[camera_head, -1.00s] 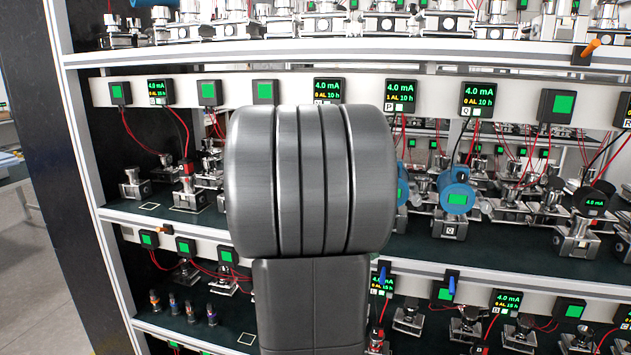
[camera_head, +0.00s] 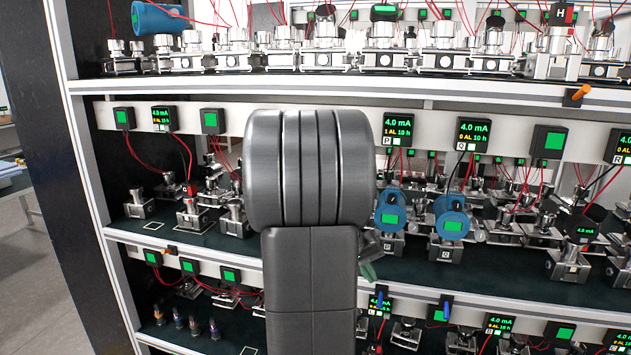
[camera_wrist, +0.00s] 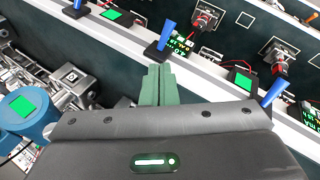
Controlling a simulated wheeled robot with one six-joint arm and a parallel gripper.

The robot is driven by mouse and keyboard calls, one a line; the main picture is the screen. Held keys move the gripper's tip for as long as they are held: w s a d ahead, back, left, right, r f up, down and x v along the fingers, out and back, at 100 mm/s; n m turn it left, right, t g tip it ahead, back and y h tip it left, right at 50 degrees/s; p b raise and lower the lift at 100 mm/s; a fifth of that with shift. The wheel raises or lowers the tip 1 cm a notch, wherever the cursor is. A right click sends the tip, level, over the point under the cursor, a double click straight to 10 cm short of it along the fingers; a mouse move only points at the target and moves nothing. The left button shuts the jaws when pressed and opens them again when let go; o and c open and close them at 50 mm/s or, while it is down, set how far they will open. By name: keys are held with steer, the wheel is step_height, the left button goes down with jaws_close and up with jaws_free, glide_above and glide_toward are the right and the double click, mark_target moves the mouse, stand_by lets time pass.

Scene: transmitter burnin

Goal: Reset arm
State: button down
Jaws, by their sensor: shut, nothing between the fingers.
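My arm stands in the middle of the head view, in front of the shelf rack. My gripper (camera_wrist: 158,85) shows in the wrist view with its two green fingers pressed together and nothing between them. In the head view a bit of the green gripper (camera_head: 367,270) shows to the right of my arm, just above the lower shelf's edge. In the wrist view the fingertips are near a blue lever (camera_wrist: 167,36) on the white rail; I cannot tell whether they touch it.
A blue transmitter (camera_head: 452,223) stands on the middle shelf right of my arm, and another blue one (camera_wrist: 20,107) shows in the wrist view. An orange lever (camera_head: 580,92) sits on the upper shelf edge. Floor (camera_head: 35,270) is clear at the left.

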stand_by(0.3)
steer(key=f+b, duration=0.1)
steer(key=b, duration=0.2)
steer(key=shift+s+d+f, duration=0.1)
steer(key=shift+s+f, duration=0.05)
steer(key=shift+f, duration=0.05)
steer(key=t+b, duration=0.1)
steer(key=b, duration=0.4)
steer(key=shift+a+t+h, duration=0.25)
steer(key=shift+t+h, duration=0.15)
steer(key=b, duration=0.3)
steer(key=t+b, duration=0.1)
steer(key=b, duration=0.2)
steer(key=shift+s+a+f+m, duration=0.1)
steer(key=shift+s+a+m, duration=0.05)
steer(key=shift+a+m, duration=0.15)
steer(key=b, duration=0.1)
steer(key=t+b, duration=0.1)
steer(key=b, duration=0.1)
steer(key=shift+s+a+h+b, duration=0.15)
steer(key=shift+s+h+b, duration=0.15)
steer(key=shift+s+h, duration=0.1)
